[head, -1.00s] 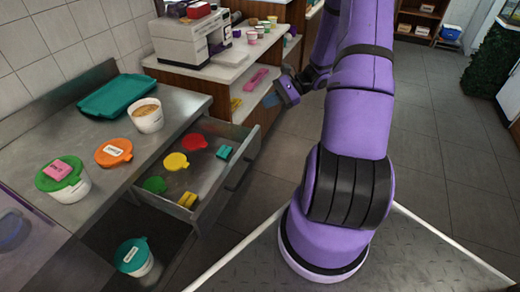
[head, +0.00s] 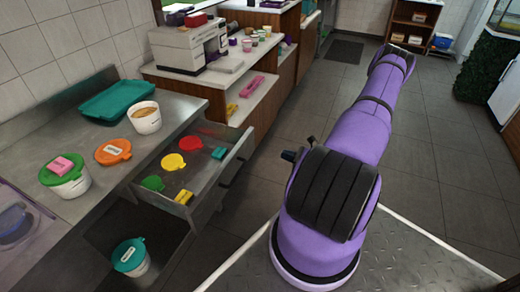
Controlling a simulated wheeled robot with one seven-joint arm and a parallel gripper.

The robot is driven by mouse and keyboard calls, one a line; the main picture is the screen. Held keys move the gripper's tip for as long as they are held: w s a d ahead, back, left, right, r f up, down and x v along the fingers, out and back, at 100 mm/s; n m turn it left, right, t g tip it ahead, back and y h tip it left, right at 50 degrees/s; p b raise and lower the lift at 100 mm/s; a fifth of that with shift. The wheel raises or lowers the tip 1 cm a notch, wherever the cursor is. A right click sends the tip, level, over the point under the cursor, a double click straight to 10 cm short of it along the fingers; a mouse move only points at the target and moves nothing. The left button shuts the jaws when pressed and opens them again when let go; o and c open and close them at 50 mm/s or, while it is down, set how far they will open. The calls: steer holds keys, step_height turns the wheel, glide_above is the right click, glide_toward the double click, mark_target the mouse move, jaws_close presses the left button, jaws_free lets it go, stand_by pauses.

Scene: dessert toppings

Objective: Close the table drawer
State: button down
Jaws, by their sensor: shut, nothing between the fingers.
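The steel table drawer (head: 222,184) is pulled out from under the steel table (head: 168,108). Inside lie a red lid (head: 190,143), a yellow lid (head: 173,162), a green lid (head: 153,183), a teal block (head: 219,153) and a yellow block (head: 183,197). The dark tip of my gripper (head: 288,156) shows just left of my purple arm, to the right of the drawer and apart from it. It looks shut and empty. The rest of it is hidden behind my arm.
On the table stand a teal tray (head: 117,100), a tub (head: 145,119), an orange lid (head: 113,152) and a green-lidded tub (head: 66,177). A teal-lidded tub (head: 131,259) is below the drawer. A shelf counter (head: 243,90) stands behind. Floor right of the drawer is clear.

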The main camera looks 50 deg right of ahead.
mark_target(250, 144)
steer(key=x, duration=1.3)
steer(key=shift+w+a, duration=0.1)
steer(key=shift+w, duration=0.3)
steer(key=x, duration=2.6)
steer(key=shift+w+a+f, duration=0.1)
steer(key=shift+w+f, duration=0.05)
steer(key=shift+w, duration=0.2)
steer(key=shift+w+a, duration=0.1)
steer(key=shift+w, duration=0.15)
steer(key=shift+w+r, duration=0.1)
steer(key=shift+r, duration=0.2)
